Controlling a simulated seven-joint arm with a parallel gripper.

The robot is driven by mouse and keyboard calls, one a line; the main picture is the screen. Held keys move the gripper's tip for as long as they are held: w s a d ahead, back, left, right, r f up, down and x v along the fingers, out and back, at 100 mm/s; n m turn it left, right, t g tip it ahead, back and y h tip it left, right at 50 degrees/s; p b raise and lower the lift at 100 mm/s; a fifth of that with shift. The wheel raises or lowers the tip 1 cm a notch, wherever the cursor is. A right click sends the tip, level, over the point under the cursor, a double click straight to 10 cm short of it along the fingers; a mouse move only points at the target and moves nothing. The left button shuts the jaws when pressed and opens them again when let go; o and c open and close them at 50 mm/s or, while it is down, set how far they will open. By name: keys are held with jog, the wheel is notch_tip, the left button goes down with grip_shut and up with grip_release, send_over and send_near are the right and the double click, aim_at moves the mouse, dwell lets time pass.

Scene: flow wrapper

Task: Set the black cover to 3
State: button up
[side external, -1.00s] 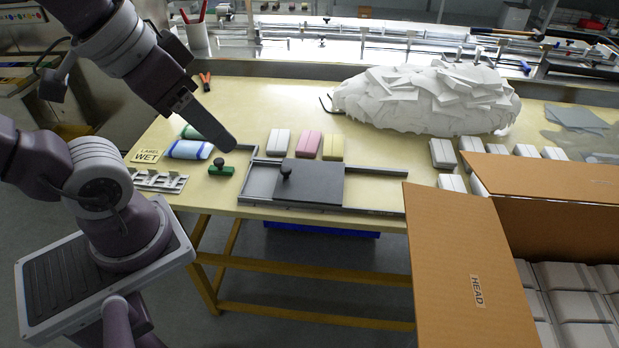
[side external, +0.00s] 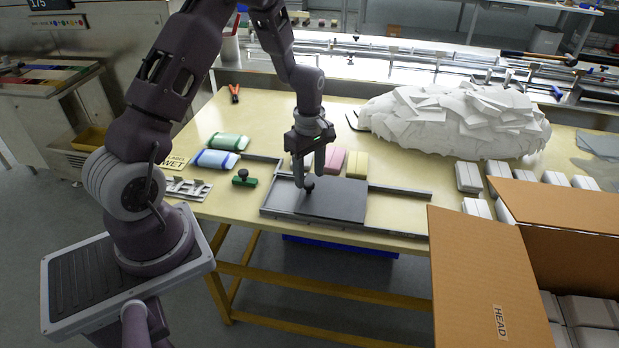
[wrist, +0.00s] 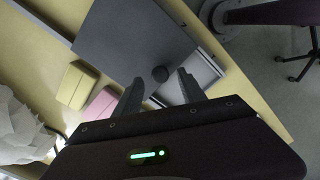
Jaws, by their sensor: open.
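I cannot tell whether a finger touches the knob. No number marks are readable on the tray.
Pink (wrist: 75,85) and yellow (side external: 357,164) blocks stand behind the tray. A green block with a black knob (side external: 244,178) and blue and green rolls (side external: 215,159) lie left. An open cardboard box (side external: 485,270) stands at the right front. A white heap (side external: 455,120) is behind.

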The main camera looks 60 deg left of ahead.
notch_tip(320, 180, down, 2)
jog(key=shift+c, duration=0.2)
grip_shut()
dwell(1.4)
